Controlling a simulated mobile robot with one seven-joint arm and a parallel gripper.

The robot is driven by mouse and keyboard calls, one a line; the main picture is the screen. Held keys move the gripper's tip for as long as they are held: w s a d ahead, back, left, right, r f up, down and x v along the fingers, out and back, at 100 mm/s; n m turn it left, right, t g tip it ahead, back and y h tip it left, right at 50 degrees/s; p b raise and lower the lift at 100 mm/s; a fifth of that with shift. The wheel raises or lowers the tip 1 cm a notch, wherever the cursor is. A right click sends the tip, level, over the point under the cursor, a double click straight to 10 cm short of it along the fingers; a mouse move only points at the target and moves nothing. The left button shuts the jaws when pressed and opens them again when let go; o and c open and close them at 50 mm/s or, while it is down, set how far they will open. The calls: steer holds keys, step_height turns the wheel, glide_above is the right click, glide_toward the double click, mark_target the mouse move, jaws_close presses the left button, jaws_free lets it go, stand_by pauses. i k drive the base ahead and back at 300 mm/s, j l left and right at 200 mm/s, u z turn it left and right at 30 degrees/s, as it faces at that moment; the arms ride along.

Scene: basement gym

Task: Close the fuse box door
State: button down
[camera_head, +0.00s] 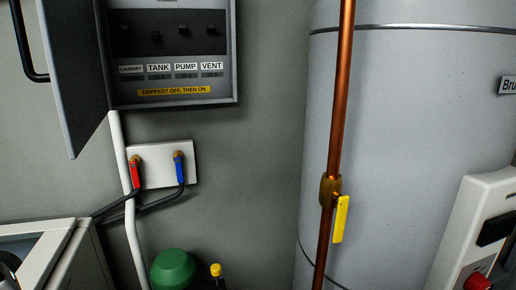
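The fuse box (222,88) is a dark grey box on the wall at the upper left, cut off by the top of the picture. Its front is open and shows a row of black switches above labels reading LAUNDRY, TANK, PUMP and VENT. A yellow strip below them reads "TRIPPED? OFF, THEN ON". The fuse box door (75,75) is a grey panel that stands open at the box's left side, swung out from the wall. A black bar handle (27,50) shows just left of the door, on its outer side. My gripper is not in view.
Below the box, a white plate (160,177) carries red and blue valves with dark hoses. A white pipe (128,215) runs down. A copper pipe (338,105) with a yellow lever stands before a large grey tank (425,110). A white appliance (45,240) fills the lower left.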

mark_target(69, 28)
steer(key=k+j, duration=0.75)
steer(key=j, duration=0.4)
steer(key=k+j, duration=0.15)
steer(key=j, duration=0.3)
steer(key=k, duration=0.25)
steer(key=i, duration=0.2)
steer(key=l+z, duration=0.05)
